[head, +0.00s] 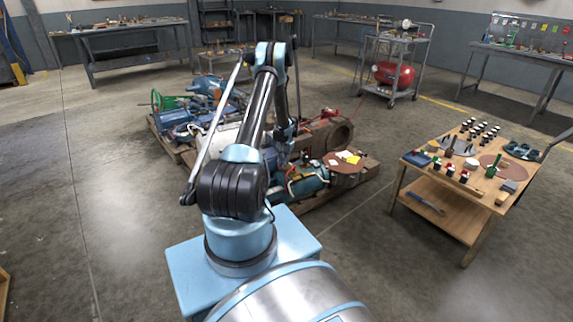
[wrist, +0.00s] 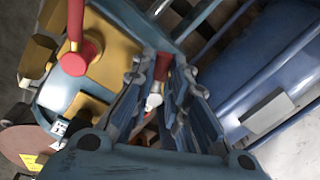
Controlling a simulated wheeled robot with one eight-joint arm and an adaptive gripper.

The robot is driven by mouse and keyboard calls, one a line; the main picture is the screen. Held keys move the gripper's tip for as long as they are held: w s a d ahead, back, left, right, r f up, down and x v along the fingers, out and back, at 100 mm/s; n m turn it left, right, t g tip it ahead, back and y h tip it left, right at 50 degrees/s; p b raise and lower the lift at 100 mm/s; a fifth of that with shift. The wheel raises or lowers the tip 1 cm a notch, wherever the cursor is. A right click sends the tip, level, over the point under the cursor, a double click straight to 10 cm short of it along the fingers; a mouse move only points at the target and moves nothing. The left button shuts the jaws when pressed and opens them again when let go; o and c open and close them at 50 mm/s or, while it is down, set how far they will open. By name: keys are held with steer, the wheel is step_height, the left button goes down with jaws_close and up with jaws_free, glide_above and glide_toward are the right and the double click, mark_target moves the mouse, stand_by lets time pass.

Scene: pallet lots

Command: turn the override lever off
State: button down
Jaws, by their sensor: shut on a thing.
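My gripper (wrist: 168,95) points down into the machinery on a pallet. Its two fingers are close together around a red piece (wrist: 163,66) with a pale end (wrist: 153,101). The fingers hide much of this piece, and I cannot tell for certain that it is the override lever. A red handle on a round red hub (wrist: 78,58) stands on a yellow-brown body at the upper left of the wrist view, apart from the fingers. In the head view my arm hides most of the gripper and the spot it works at.
The wooden pallet (head: 335,196) carries a rusty pump housing (head: 327,134) and a blue-green motor (head: 309,182). A blue cylinder (wrist: 250,50) lies right of the fingers. A wooden parts table (head: 408,187) stands at the right. The floor between table and pallet is clear.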

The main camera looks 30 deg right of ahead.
steer(key=m, duration=0.2)
steer(key=w+m, duration=0.1)
steer(key=m, duration=0.1)
steer(key=shift+w+a, duration=0.1)
steer(key=shift+a, duration=0.25)
steer(key=shift+w+a+m+h, duration=0.1)
steer(key=shift+w+m+h, duration=0.25)
steer(key=shift+m, duration=0.55)
steer(key=shift+w, duration=0.1)
steer(key=c, duration=1.6)
jaws_free()
steer(key=shift+o, duration=0.2)
steer(key=shift+r, duration=0.1)
step_height(320, 180, up, 12)
steer(key=s, duration=0.1)
steer(key=shift+s+f, duration=0.2)
